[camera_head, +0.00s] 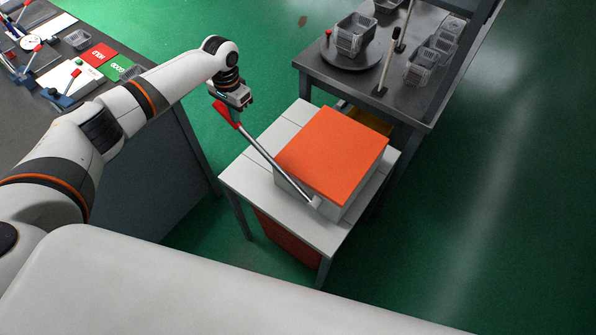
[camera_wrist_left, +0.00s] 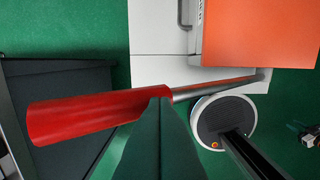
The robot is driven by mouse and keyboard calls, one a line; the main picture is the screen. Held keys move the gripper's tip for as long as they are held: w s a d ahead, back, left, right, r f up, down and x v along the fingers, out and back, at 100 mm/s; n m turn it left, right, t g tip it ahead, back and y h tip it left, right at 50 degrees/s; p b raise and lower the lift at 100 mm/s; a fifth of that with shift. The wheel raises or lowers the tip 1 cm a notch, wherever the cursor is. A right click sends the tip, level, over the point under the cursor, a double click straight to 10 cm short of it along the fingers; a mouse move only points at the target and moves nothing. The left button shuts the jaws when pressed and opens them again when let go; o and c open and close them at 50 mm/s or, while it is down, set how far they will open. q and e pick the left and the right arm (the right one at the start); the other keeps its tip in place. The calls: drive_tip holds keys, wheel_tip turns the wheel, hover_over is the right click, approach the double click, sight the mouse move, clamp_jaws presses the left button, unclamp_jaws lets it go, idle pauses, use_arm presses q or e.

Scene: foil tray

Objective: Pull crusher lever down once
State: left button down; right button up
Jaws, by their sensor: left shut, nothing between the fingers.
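The crusher (camera_head: 333,155) is a box with an orange top and pale sides on a small white table. Its lever has a grey metal rod (camera_head: 275,162) that slopes from a pivot at the box's front corner up to a red handle (camera_head: 224,112) at upper left. My left gripper (camera_head: 241,105) is shut, right by the handle. In the left wrist view the shut fingertips (camera_wrist_left: 158,97) overlap the inner end of the red handle (camera_wrist_left: 80,115), where it meets the rod (camera_wrist_left: 215,88). Nothing shows between the fingers; I cannot tell whether they touch the handle. My right gripper is not in view.
The white table (camera_head: 265,197) has bare space in front of the crusher. A dark table (camera_head: 310,75) with wire baskets and upright levers stands behind at right. A dark workbench (camera_head: 150,128) with signs and tools is at left. Green floor lies between.

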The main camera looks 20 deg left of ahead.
use_arm(q)
drive_tip(key=shift+s+d+r+p, duration=0.25)
drive_tip(key=shift+d+r+p, duration=0.25)
drive_tip(key=shift+p, duration=0.35)
drive_tip(key=shift+s+d+r+p, duration=0.2)
drive_tip(key=shift+d+r+p, duration=0.25)
drive_tip(key=shift+p, duration=0.4)
drive_tip(key=s+d+r+p, duration=0.2)
drive_tip(key=d+r, duration=0.3)
drive_tip(key=d, duration=0.4)
drive_tip(key=s+d+r+p, duration=0.2)
drive_tip(key=s+d+r, duration=0.2)
drive_tip(key=d+r, duration=0.2)
drive_tip(key=d, duration=0.2)
drive_tip(key=shift+d+r, duration=0.2)
drive_tip(key=shift+d, duration=0.2)
drive_tip(key=shift+s, duration=0.1)
wheel_tip(320, 180, up, 9)
